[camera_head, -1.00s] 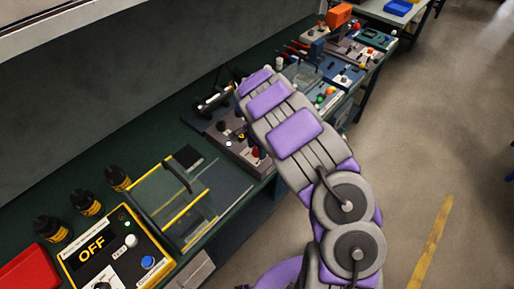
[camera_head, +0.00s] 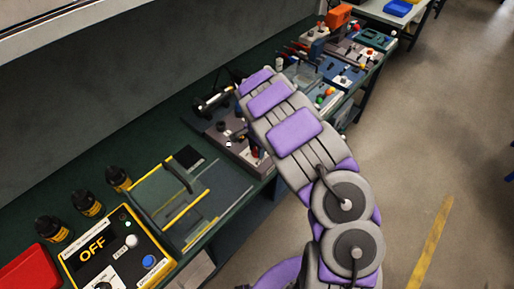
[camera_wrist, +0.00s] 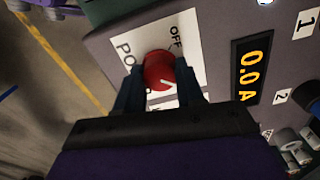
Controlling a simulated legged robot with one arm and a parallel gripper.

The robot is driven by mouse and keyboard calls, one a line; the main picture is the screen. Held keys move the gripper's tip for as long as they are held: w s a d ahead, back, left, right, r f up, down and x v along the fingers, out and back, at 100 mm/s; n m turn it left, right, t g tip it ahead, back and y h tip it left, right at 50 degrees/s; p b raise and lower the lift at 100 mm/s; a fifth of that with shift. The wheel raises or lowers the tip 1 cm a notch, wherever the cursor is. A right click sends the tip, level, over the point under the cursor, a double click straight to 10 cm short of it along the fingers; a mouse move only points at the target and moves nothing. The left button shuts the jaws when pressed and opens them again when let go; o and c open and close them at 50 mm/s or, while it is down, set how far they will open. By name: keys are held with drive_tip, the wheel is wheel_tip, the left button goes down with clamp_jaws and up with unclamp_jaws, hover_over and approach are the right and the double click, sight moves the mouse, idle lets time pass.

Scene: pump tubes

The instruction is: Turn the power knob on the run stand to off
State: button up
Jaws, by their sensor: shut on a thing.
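The red power knob (camera_wrist: 160,72) is on the run stand's sloped panel in the wrist view. It sits on a white label plate (camera_wrist: 185,40) with "OFF" printed above it and part of "POWER" beside it. A pale pointer line on the knob is partly visible. My gripper (camera_wrist: 160,85) has one finger on each side of the knob and is shut on it. The run stand (camera_wrist: 220,25) has a display (camera_wrist: 254,72) reading 0.0 A. In the head view the run stand (camera_head: 232,147) is partly hidden behind my arm.
In the head view, a yellow-edged box (camera_head: 95,245) with an "OFF" display stands near left, beside several dark bottles (camera_head: 87,203) and a clear yellow-edged guard (camera_head: 175,200). More devices (camera_head: 345,72) crowd the bench's far end. The floor (camera_head: 440,150) at right is clear.

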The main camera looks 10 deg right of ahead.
drive_tip(key=n+p, duration=0.1)
drive_tip(key=n, duration=0.1)
drive_tip(key=n+p, duration=0.2)
drive_tip(key=shift+a+r+n, duration=0.15)
drive_tip(key=shift+n, duration=0.15)
drive_tip(key=n+p, duration=0.2)
drive_tip(key=n, duration=0.2)
drive_tip(key=shift+w+p, duration=0.1)
drive_tip(key=shift+p, duration=0.3)
drive_tip(key=n+p, duration=0.2)
drive_tip(key=n, duration=0.3)
drive_tip(key=shift+n+p, duration=0.6)
drive_tip(key=shift+n, duration=1.2)
drive_tip(key=shift+w, duration=0.1)
drive_tip(key=o, duration=1)
drive_tip(key=shift+o, duration=0.2)
